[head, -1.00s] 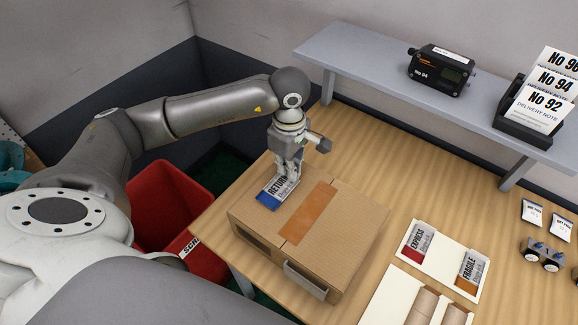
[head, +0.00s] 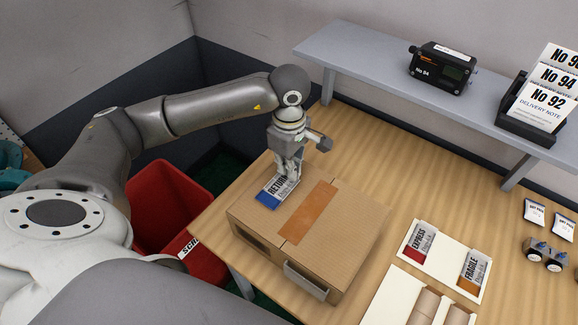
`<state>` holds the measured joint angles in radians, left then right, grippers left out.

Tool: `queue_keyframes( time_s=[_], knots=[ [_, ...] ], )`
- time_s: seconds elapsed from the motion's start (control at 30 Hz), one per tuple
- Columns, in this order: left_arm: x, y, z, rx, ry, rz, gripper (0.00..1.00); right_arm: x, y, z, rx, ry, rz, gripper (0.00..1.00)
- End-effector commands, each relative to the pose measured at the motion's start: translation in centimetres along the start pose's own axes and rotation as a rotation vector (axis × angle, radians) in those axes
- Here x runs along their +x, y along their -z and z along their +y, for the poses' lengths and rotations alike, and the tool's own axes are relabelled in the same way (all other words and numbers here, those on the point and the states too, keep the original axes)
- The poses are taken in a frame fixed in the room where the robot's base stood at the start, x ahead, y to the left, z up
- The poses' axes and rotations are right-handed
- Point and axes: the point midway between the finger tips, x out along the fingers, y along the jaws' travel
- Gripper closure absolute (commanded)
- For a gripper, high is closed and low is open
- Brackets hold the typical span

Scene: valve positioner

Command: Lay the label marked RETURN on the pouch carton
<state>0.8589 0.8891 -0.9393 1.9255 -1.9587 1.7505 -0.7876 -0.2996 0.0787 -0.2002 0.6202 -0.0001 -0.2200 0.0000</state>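The RETURN label (head: 271,196), white with a blue end, is at the back left of the carton's top. It looks flat on or just above the cardboard; I cannot tell which. The pouch carton (head: 345,235) is a closed brown box with an orange tape strip (head: 308,212) on top. My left gripper (head: 289,178) points down at the label's far end, its fingers right at the label. Whether the fingers are closed on the label is too small to tell. My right gripper is not in view.
A white tray (head: 437,262) with EXPRESS (head: 418,243) and FRAGILE (head: 470,270) labels lies right of the carton. A red bin (head: 165,205) stands left of the table. A grey shelf (head: 380,85) at the back holds a black No 94 device (head: 440,68) and a delivery note holder (head: 527,125).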

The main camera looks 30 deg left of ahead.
Motion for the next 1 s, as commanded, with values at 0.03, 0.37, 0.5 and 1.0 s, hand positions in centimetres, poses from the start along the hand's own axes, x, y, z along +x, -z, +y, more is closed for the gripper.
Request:
queue_keyframes(
  time_s=[0.03, 0.37, 0.5, 1.0],
  knots=[
    [-0.01, 0.01, -0.01, 0.0, 0.0, 0.0, 1.0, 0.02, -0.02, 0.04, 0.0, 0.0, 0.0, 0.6],
    [0.1, 0.02, -0.01, 0.0, 0.0, 0.001, 1.0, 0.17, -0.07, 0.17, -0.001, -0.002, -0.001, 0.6],
    [0.29, 0.02, -0.01, 0.0, 0.0, 0.001, 1.0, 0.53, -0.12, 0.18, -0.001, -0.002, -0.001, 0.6],
    [0.36, 0.02, -0.02, 0.0, 0.0, 0.001, 0.94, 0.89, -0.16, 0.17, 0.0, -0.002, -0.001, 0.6]
  ],
)
